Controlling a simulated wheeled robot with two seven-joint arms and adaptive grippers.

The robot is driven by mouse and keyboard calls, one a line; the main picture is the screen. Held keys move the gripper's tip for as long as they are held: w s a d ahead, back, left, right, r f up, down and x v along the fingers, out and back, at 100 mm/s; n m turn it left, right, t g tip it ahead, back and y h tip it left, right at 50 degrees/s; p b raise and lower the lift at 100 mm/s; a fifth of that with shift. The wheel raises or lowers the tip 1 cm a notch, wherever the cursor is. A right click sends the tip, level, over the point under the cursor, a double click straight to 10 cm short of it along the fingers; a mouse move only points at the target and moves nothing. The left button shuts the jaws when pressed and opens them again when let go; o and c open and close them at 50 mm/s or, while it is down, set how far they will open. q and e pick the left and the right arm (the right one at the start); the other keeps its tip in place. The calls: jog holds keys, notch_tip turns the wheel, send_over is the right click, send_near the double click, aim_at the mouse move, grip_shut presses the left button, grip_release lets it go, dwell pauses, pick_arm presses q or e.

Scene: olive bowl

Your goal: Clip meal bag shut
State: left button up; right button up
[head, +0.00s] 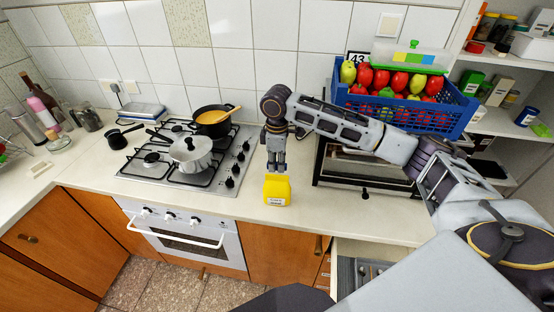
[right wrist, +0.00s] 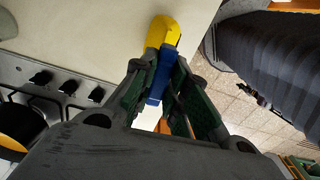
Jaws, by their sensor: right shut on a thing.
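The meal bag is a small yellow pack (head: 277,190) with a white label, upright on the counter near its front edge, right of the stove. Its yellow part also shows in the right wrist view (right wrist: 162,33). My right gripper (head: 276,167) points down right above the bag. In the right wrist view, its fingers (right wrist: 160,80) are shut on a blue clip (right wrist: 159,78), which lies against the yellow bag. I cannot tell whether the clip's jaws go around the bag's top. The clip is hidden in the head view. My left gripper is not in view.
A gas stove (head: 180,158) with a silver pot (head: 191,155) and a black pan (head: 212,121) stands to the left. A blue crate of fruit (head: 450,117) sits on a black oven (head: 345,170) to the right. An open drawer (head: 372,256) is below the counter.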

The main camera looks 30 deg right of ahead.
jog(key=shift+f, duration=0.95)
jog(key=shift+f, duration=0.95)
dwell(3.1)
jog(key=o, duration=0.7)
jog(key=o, duration=0.5)
jog(key=shift+o, duration=0.2)
jog(key=shift+r, duration=0.15)
jog(key=shift+r, duration=2.9)
jog(key=shift+f, duration=0.1)
